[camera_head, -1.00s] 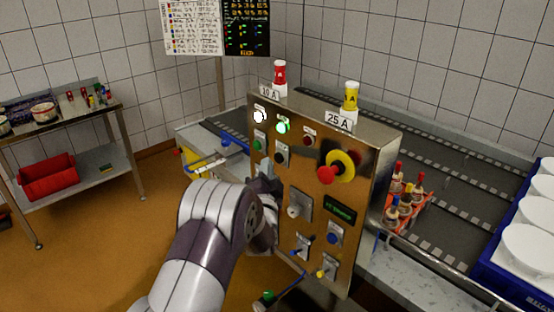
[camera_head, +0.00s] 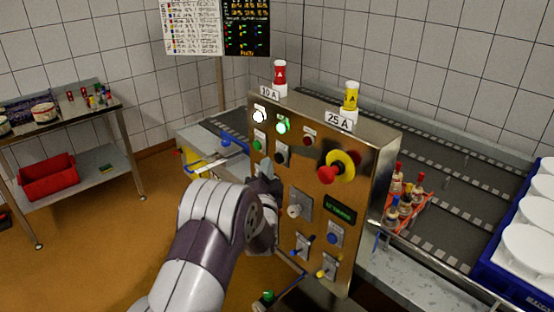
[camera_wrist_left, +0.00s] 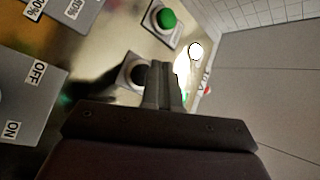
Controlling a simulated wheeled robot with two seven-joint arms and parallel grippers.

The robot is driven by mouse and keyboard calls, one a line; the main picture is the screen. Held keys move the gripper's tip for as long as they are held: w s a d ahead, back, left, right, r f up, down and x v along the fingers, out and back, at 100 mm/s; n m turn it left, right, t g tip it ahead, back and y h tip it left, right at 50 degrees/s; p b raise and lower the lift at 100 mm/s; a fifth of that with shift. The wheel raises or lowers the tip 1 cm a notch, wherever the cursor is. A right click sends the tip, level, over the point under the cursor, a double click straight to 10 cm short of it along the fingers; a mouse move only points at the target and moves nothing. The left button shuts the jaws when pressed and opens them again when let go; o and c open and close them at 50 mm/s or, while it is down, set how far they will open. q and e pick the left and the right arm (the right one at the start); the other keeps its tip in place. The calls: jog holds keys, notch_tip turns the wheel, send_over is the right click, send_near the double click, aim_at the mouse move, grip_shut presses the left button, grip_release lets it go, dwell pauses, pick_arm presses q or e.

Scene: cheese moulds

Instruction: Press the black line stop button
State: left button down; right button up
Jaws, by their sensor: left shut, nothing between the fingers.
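The steel control panel (camera_head: 262,115) stands in the middle of the head view. Its black button (camera_head: 281,158) sits below the lit green lamp (camera_head: 283,126) and right of a green button (camera_head: 258,145). My left gripper (camera_head: 265,168) is shut and empty, close to the panel front, just below and left of the black button. In the left wrist view the shut fingers (camera_wrist_left: 163,72) overlap the right part of the black button (camera_wrist_left: 137,74) on its pale plate. I cannot tell whether they touch it. The green button (camera_wrist_left: 165,18) is above them. My right gripper is not in view.
A red emergency knob (camera_head: 327,174) on a yellow base protrudes from the panel's right side. Knobs and levers (camera_head: 301,245) lie below. A conveyor (camera_head: 448,185) runs behind, with a bottle crate (camera_head: 408,213) and a blue crate (camera_head: 510,287) at right.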

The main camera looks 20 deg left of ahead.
pick_arm(q)
jog(key=shift+w, duration=0.15)
jog(key=shift+w+d+b, duration=0.15)
jog(key=shift+w+b, duration=0.15)
dwell(0.3)
jog(key=shift+w+d+b, duration=0.2)
jog(key=shift+w+b, duration=0.1)
jog(key=shift+w, duration=0.1)
dwell(0.7)
dwell(0.3)
jog(key=shift+s+a, duration=0.35)
jog(key=shift+s, duration=0.45)
